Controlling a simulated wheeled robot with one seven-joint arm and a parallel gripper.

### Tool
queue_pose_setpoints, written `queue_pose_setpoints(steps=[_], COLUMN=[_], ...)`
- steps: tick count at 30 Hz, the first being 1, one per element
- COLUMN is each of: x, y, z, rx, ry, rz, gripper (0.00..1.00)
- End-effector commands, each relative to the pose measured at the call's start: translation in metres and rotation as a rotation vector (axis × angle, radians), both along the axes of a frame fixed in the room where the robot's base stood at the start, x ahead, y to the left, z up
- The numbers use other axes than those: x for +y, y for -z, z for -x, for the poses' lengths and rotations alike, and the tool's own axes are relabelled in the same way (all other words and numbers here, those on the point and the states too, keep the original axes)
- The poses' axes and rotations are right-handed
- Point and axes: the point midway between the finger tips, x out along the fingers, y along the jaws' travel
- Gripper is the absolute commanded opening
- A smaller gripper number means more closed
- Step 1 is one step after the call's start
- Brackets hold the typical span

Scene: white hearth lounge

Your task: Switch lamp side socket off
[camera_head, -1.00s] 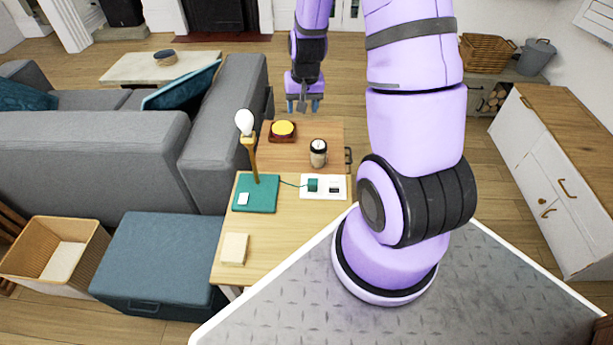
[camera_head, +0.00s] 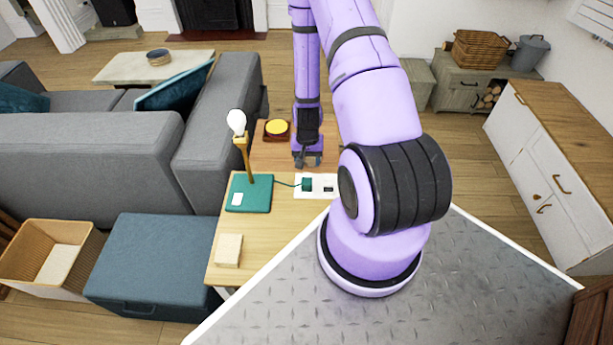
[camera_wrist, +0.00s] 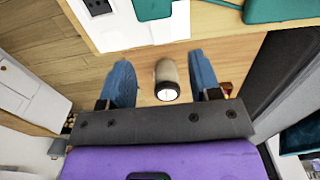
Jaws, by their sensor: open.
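The white socket plate (camera_head: 316,180) lies on the wooden side table, with a green plug (camera_head: 307,184) at its left and a small dark switch part (camera_head: 328,189) at its right. A green cord runs from the plug to the lamp's green base (camera_head: 250,194); the bulb (camera_head: 237,121) looks white. My gripper (camera_head: 307,162) is open, just beyond the plate's far edge. In the wrist view, the plate (camera_wrist: 130,28) lies ahead of the open fingers (camera_wrist: 160,60), with the dark switch part (camera_wrist: 97,6) at upper left. No contact with the plate is visible.
A yellow round thing on a dark square base (camera_head: 277,128) stands left of my gripper. A pale block (camera_head: 229,250) lies near the table's front. A grey sofa (camera_head: 205,140) borders the left.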

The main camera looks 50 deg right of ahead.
Motion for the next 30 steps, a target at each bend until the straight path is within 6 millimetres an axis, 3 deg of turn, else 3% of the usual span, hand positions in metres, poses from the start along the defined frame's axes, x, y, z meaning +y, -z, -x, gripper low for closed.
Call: queue_pose_setpoints(steps=[15,21,30], x=[0.0,0.0,0.0], y=[0.073,0.085,0.087], z=[0.0,0.0,0.0], rx=[0.002,0.001,0.001], ry=[0.0,0.0,0.0], rz=[-0.001,-0.001,-0.001], gripper=[0.57,0.57,0.57])
